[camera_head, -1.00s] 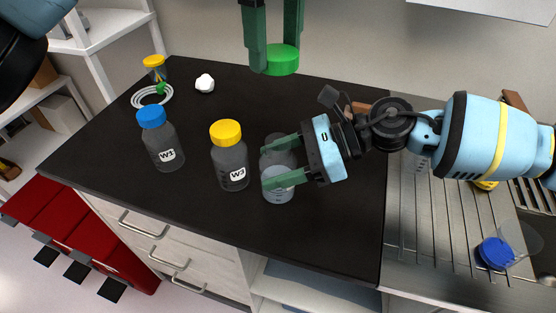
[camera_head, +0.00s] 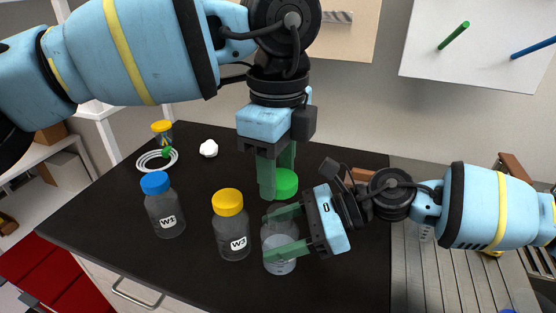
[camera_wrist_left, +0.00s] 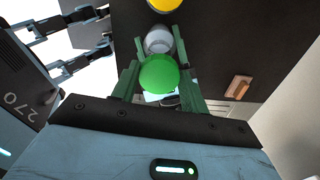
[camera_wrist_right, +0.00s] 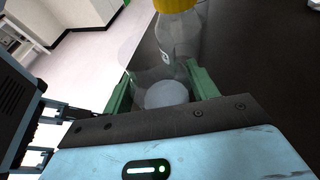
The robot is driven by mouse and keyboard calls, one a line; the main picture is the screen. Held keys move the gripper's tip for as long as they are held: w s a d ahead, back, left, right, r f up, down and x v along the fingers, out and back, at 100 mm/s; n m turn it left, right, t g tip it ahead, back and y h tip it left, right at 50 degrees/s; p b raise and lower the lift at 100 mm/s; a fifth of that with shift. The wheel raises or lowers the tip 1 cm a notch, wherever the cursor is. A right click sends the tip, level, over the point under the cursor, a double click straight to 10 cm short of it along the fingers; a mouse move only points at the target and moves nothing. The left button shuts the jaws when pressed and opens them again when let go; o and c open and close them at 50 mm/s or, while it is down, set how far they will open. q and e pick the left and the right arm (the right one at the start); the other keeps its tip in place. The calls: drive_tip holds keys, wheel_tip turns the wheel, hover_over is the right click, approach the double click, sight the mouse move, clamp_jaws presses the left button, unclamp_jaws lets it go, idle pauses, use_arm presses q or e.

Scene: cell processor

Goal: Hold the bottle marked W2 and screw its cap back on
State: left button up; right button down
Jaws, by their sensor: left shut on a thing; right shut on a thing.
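The uncapped clear bottle (camera_head: 279,255) stands on the black bench; its W2 label is not visible. My right gripper (camera_head: 270,232) is shut around its sides, coming from the right. The bottle also shows between the fingers in the right wrist view (camera_wrist_right: 165,95). My left gripper (camera_head: 277,190) points down and is shut on the green cap (camera_head: 287,183). The cap is held at the fingertips, apart from the bottle and just above and behind its mouth in the head view. In the left wrist view the cap (camera_wrist_left: 158,74) shows with the bottle (camera_wrist_left: 159,40) beyond it.
The W3 bottle (camera_head: 231,232) with a yellow cap stands close left of the held bottle. The W1 bottle (camera_head: 164,210) with a blue cap is further left. A coiled tube (camera_head: 157,160) and white lump (camera_head: 208,149) lie behind. A grooved metal surface (camera_head: 430,270) is right.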

sight(278, 198)
use_arm(q)
drive_tip(key=shift+f, duration=2)
drive_tip(key=shift+f, duration=0.35)
drive_tip(key=shift+f, duration=0.25)
drive_tip(key=shift+f, duration=0.15)
drive_tip(key=shift+f, duration=0.35)
drive_tip(key=m, duration=0.4)
drive_tip(key=shift+w+m, duration=0.1)
drive_tip(key=shift+m, duration=1.1)
